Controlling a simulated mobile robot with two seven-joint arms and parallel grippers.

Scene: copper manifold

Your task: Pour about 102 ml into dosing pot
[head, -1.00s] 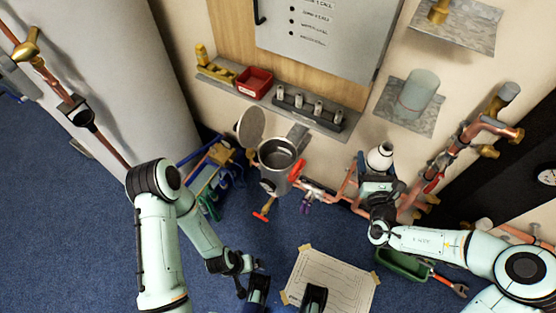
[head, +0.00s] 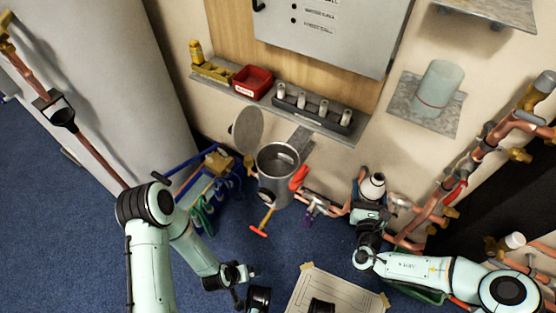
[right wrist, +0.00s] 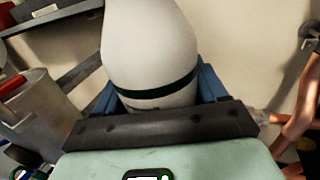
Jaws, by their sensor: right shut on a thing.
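The dosing pot (head: 268,190) is a grey metal cylinder in the middle of the head view, with its round lid (head: 248,128) swung open to the left. It shows at the left of the right wrist view (right wrist: 45,105). My right gripper (head: 368,200) is shut on a white bottle (head: 373,187), to the right of the pot and apart from it. In the right wrist view the bottle (right wrist: 150,50) stands between blue fingers, with a dark band round it. My left gripper (head: 240,280) is low in the head view, away from the pot; its fingers are unclear.
Copper pipes (head: 325,205) run between pot and bottle and up the right wall. A shelf behind holds a red bin (head: 252,82) and a dark rack (head: 312,108). A red-handled valve (head: 262,222) sticks out below the pot.

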